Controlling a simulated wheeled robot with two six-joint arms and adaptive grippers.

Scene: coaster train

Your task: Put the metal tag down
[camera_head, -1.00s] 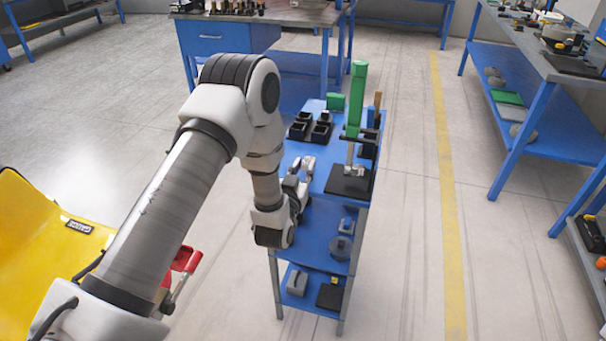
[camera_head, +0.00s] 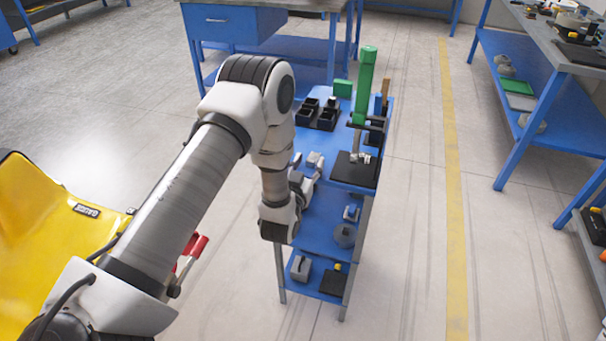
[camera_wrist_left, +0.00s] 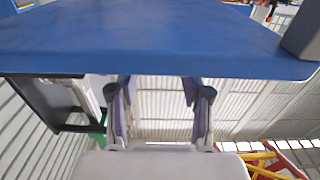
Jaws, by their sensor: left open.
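My left gripper (camera_head: 308,174) is open at the front left part of the blue trolley top (camera_head: 338,140), in the head view. In the left wrist view its two fingers stand apart (camera_wrist_left: 158,95) with nothing between them, just by a blue board edge (camera_wrist_left: 160,62). I cannot make out the metal tag for certain. Small silver parts (camera_head: 362,157) lie on the black base of a stand with a green upright (camera_head: 364,85); whether the tag is among them I cannot tell. My right gripper is not in view.
Black bins (camera_head: 318,113) and a green block (camera_head: 343,88) stand at the back of the trolley top. Lower shelves hold grey and black parts (camera_head: 344,236). A workbench (camera_head: 232,22) stands behind, another table (camera_head: 545,80) at the right. The floor between is clear.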

